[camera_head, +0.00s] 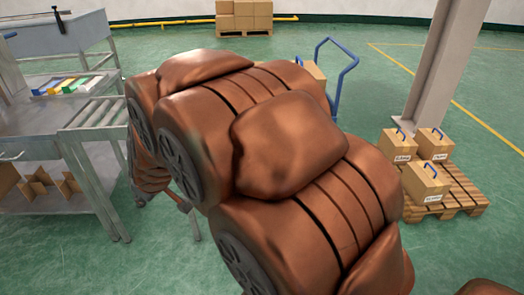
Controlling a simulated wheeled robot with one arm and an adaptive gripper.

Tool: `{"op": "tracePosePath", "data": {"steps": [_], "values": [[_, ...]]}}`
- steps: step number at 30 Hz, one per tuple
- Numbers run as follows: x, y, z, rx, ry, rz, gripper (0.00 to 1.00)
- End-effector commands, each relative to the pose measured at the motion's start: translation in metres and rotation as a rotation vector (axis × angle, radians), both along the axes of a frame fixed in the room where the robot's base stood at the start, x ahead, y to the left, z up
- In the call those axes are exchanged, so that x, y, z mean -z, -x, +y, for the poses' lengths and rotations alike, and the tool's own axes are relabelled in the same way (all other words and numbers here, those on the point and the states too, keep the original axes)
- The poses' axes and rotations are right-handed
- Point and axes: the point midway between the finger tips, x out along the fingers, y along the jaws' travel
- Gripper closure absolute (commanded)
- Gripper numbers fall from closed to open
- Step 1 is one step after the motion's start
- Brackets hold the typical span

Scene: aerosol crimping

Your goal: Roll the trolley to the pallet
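A trolley (337,75) with a blue tubular handle stands beyond my arm, right of the picture's middle. A cardboard box (315,72) shows at its handle; its deck and wheels are hidden behind my arm. A wooden pallet (463,203) lies on the floor at the right, with 3 labelled cartons (425,183) with blue handles on it. My copper-brown arm fills the middle and lower picture. My gripper (184,204) seems to be mostly behind the arm at its lower left; only a thin part shows, and its fingers cannot be made out.
A grey pillar (444,75) stands just behind the pallet. A grey workbench (62,38) and a roller table (95,115) with a lower shelf are at the left. Stacked cartons (243,15) sit on a far pallet. Green floor is open between the trolley and pillar.

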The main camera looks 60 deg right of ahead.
Motion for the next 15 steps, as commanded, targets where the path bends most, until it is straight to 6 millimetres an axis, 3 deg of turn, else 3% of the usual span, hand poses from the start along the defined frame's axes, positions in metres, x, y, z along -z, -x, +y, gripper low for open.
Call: {"op": "tracePosePath", "data": {"steps": [1, 7, 11, 15], "values": [[0.024, -0.015, -0.020, 0.014, 0.045, -0.043, 0.61], [0.051, -0.060, -0.109, 0.073, 0.297, -0.209, 0.61], [0.066, -0.070, -0.174, 0.134, 0.497, -0.267, 0.61], [0.082, -0.064, -0.244, 0.214, 0.734, -0.280, 0.61]]}}
